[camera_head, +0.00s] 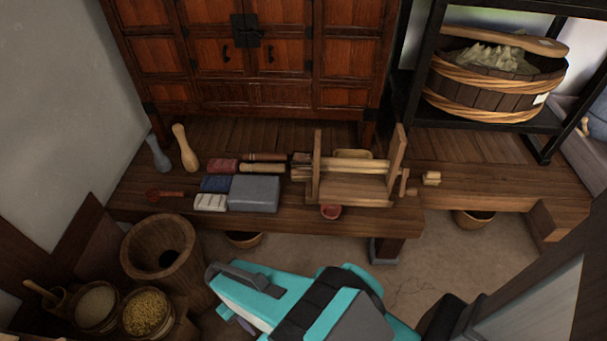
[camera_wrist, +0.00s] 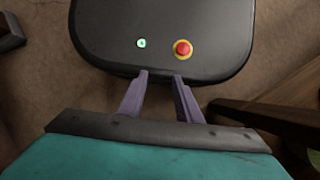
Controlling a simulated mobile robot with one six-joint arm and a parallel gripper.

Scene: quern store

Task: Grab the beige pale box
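A small pale, off-white box-like block (camera_head: 211,202) lies at the front left of the wooden bench in the head view, left of a grey box (camera_head: 254,193). A tan piece (camera_head: 352,154) shows partly behind the wooden frame; its shape is largely hidden. In the wrist view my gripper (camera_wrist: 160,75) has two purple fingers apart with nothing between them, over my own black base. In the head view my teal arm is low in front of the bench, and my gripper is mostly hidden. It is well apart from the pale block.
Folded red (camera_head: 222,166) and blue (camera_head: 216,184) cloths lie beside the pale block. A wooden frame device (camera_head: 355,188) stands on the bench (camera_head: 450,185). A large wooden mortar (camera_head: 160,248) and grain bowls (camera_head: 146,312) stand at lower left. A cabinet (camera_head: 250,60) stands behind.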

